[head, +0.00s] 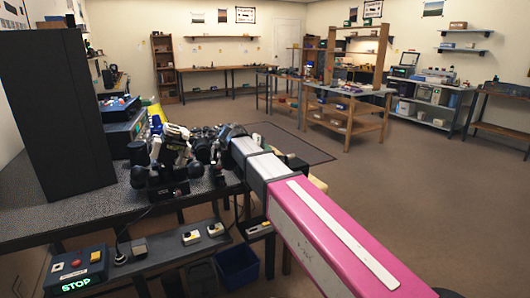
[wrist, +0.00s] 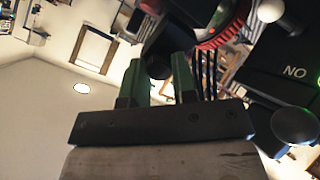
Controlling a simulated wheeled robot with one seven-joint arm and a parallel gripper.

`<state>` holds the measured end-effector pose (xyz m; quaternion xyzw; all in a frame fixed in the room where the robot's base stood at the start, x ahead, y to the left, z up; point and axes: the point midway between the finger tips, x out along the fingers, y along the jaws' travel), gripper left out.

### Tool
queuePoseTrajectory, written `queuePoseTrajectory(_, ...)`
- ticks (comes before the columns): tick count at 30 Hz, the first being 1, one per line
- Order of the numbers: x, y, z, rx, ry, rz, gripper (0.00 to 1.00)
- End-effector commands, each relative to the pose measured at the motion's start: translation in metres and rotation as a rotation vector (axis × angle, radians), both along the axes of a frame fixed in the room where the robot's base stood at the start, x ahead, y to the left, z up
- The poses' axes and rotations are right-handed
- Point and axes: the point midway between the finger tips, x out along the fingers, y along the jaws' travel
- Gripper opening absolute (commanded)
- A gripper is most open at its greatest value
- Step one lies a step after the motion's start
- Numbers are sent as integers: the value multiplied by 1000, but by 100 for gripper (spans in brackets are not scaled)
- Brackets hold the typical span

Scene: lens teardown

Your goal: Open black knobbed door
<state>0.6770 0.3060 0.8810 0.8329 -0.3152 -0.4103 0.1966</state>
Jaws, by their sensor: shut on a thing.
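My gripper (wrist: 157,75) shows in the wrist view with two green fingers. They are shut on a black round knob (wrist: 157,62), which sits between the fingertips. Dark parts crowd behind the knob, so I cannot make out the black door it belongs to. In the head view, my pink and white arm reaches to the cluttered right end of the dark bench, and its fingers and the knob are hidden there among black parts. A tall black cabinet-like panel (head: 50,115) stands at the left of the bench.
Black and silver devices (head: 172,150) crowd the bench (head: 75,205) by my arm. Blue boxes (head: 122,120) stand behind them. A STOP button box (head: 78,268) and small switch boxes lie on the lower shelf. A blue bin (head: 237,268) is below. The floor (head: 440,190) at right is open.

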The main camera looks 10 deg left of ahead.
Motion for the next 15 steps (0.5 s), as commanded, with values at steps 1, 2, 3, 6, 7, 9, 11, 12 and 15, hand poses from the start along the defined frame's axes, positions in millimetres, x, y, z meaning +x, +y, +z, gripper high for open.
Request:
queuePoseTrajectory(1,0,0,0,-1,-1,0,2)
queuePoseTrajectory(2,0,0,0,-1,-1,0,2)
queuePoseTrajectory(3,0,0,0,-1,-1,0,2)
queuePoseTrajectory(6,0,0,0,-1,-1,0,2)
queuePoseTrajectory(7,0,0,0,-1,-1,0,2)
queuePoseTrajectory(9,0,0,0,-1,0,-1,2)
queuePoseTrajectory(11,0,0,0,-1,0,-1,29)
queuePoseTrajectory(12,0,0,0,-1,0,-1,37)
queuePoseTrajectory(15,0,0,0,-1,0,-1,37)
